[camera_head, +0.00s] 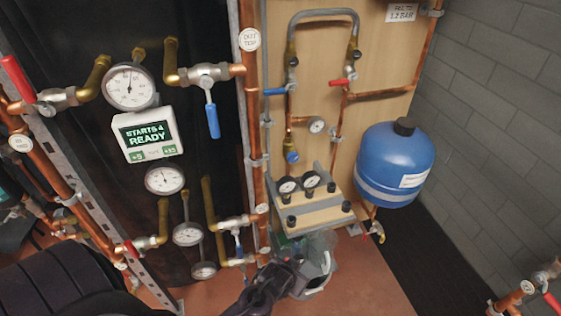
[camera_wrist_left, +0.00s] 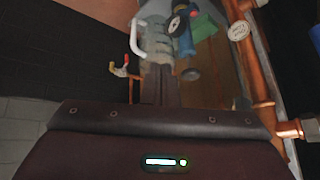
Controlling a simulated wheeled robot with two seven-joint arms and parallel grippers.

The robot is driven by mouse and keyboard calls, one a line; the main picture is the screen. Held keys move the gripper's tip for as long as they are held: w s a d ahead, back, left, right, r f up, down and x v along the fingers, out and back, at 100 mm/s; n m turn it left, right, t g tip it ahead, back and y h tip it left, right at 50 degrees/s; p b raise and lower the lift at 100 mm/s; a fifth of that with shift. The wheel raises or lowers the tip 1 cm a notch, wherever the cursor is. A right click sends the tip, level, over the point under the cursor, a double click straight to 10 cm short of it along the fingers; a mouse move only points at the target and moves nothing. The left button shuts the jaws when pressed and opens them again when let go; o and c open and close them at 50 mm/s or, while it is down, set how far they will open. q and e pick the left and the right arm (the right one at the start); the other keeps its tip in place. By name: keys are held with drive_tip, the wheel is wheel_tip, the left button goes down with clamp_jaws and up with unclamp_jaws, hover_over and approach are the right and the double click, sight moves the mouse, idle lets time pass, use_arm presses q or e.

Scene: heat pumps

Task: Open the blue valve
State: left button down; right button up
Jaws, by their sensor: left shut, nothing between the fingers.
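The large blue-handled valve (camera_head: 212,120) hangs on a copper and brass pipe, upper left of centre in the head view, its lever pointing down. Smaller blue handles show on the lower pipe (camera_head: 238,243) and on the wooden board (camera_head: 275,91); I cannot tell which the task means. In the left wrist view my left gripper (camera_wrist_left: 160,84) is shut and empty, its dark fingers pointing towards grey pump-like hardware. A dark shape at the bottom centre of the head view seems to be this gripper, well below the large blue lever. No right gripper shows.
A white display (camera_head: 145,135) and gauges (camera_head: 130,86) hang left of the large lever. Red-handled valves (camera_head: 18,80) sit further left. A vertical copper pipe (camera_head: 252,120) runs beside the lever. Floor shows bottom right.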

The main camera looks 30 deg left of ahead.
use_arm(q)
drive_tip(key=w+a+r+n+t+y+b, duration=0.15)
drive_tip(key=w+r+t, duration=0.25)
drive_tip(key=w+r, duration=0.7)
drive_tip(key=n+t+y, duration=0.5)
drive_tip(key=n+y, duration=0.5)
drive_tip(key=y, duration=0.7)
approach(278, 89)
drive_tip(key=s+d+r, duration=0.2)
drive_tip(key=s+r, duration=0.1)
drive_tip(key=r, duration=0.2)
drive_tip(key=shift+f+m+h+b, duration=0.15)
drive_tip(key=shift+m+h+b, duration=0.1)
drive_tip(key=shift+b, duration=0.15)
drive_tip(key=shift+w, duration=0.1)
drive_tip(key=w+a+p, duration=0.1)
drive_tip(key=w+a, duration=0.1)
drive_tip(key=w+a+r+p, duration=0.1)
drive_tip(key=w+a, duration=0.1)
drive_tip(key=w+a+r+p, duration=0.1)
drive_tip(key=w+a, duration=0.1)
drive_tip(key=a, duration=0.1)
drive_tip(key=shift+r, duration=0.2)
drive_tip(key=shift+a+f, duration=0.1)
drive_tip(key=shift+f, duration=0.55)
